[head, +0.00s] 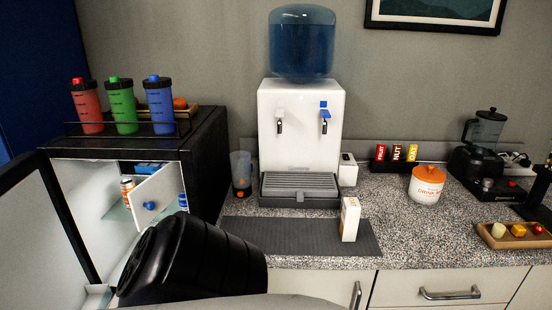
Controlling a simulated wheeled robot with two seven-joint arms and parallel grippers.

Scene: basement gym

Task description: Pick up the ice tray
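A small blue object (149,167), which may be the ice tray, shows in the upper compartment of the open mini fridge (205,160). Only a part of it is visible above the compartment's white inner flap (158,194), which stands open and has a blue knob. A black and grey part of my own arm fills the lower left, in front of the fridge opening, and hides its lower inside. Neither of my grippers can be made out.
The fridge door (40,235) stands open at the left. An orange can (127,192) is inside. Several shaker bottles stand on top. A water dispenser (300,120), a small carton (350,219) and a lidded jar (427,184) stand on the counter (420,245).

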